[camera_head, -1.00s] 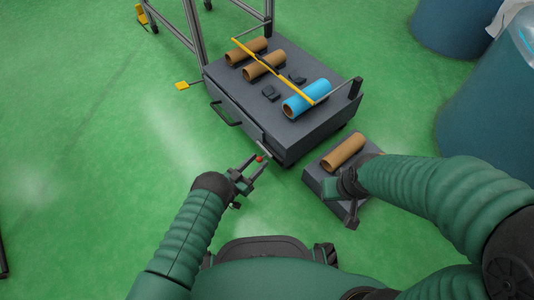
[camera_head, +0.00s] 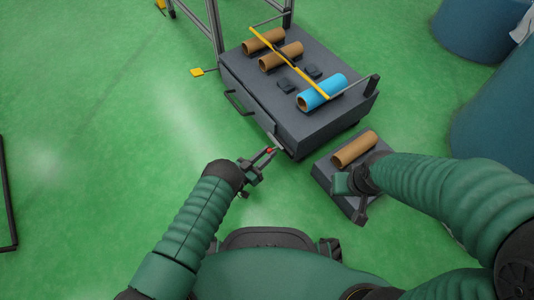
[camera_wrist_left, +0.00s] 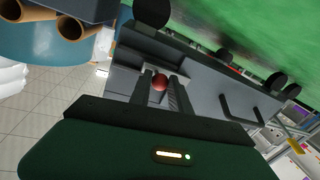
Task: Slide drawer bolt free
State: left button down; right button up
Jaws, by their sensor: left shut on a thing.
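A dark grey cart (camera_head: 345,117) has a drawer with a black handle (camera_head: 238,103) on its near left side. A bolt with a red knob (camera_head: 269,150) sits by the drawer's right end, near the cart's front corner. My left gripper (camera_head: 271,154) is at that corner, shut on the red knob. In the left wrist view the knob (camera_wrist_left: 160,82) shows between the two fingers (camera_wrist_left: 161,92), with the grey drawer front behind. The bolt's shaft is too small to make out. My right gripper (camera_head: 358,197) is beside a small dark box; its fingers are unclear.
A blue tube (camera_head: 322,92), two brown tubes (camera_head: 281,56) and a yellow bar (camera_head: 290,62) are on the cart top. The small dark box (camera_head: 333,183) carries another brown tube (camera_head: 355,148). Blue barrels (camera_head: 490,115) stand at right.

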dwell(0.9)
pick_arm(q)
jog(key=s+d+p, duration=0.1)
jog(key=s, duration=0.1)
jog(key=s+d+p, duration=0.1)
jog(key=shift+s+d+p, duration=0.3)
jog(key=shift+s, duration=0.05)
jog(key=c, duration=1.2)
grip_release()
